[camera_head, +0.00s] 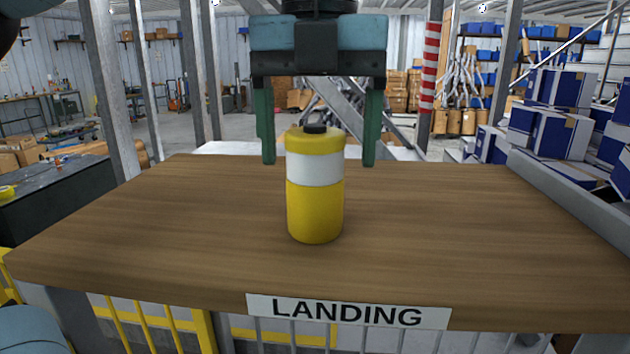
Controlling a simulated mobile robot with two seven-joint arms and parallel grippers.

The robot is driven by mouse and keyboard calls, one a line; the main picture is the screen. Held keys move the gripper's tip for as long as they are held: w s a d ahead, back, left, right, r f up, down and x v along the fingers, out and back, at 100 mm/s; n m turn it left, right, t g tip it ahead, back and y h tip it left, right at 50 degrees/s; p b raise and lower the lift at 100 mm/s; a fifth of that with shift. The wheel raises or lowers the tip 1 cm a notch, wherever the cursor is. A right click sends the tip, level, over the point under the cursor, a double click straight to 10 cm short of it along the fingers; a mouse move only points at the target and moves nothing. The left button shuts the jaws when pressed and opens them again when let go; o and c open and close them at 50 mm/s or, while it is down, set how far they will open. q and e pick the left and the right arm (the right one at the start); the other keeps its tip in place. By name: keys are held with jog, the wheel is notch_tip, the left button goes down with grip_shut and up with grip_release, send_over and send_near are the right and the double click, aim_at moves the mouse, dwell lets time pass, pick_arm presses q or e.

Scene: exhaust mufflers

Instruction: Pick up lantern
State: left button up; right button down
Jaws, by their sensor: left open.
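The lantern (315,210) is a yellow cylinder with a white band and a black cap. It stands upright near the middle of the brown wooden table (180,230). My left gripper (318,164) points down from the top centre with two green fingers. It is open and empty. In the picture one finger shows on each side of the lantern's upper part, with a gap on both sides. I cannot tell whether the fingers are level with the lantern in depth. My right gripper is not in view.
A "LANDING" sign (348,312) is on the table's front edge, with yellow railings (160,328) below. Blue and white boxes (558,135) are stacked at the right beyond a grey rail (570,190). A dark workbench (60,200) stands at the left. The tabletop around the lantern is clear.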

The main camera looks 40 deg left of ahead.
aim_at(315, 171)
pick_arm(q)
jog(key=f, duration=0.3)
jog(key=shift+s, duration=0.35)
jog(key=shift+w+f, duration=0.1)
jog(key=shift+f, duration=0.15)
jog(key=c, duration=1.1)
jog(key=shift+c, duration=0.2)
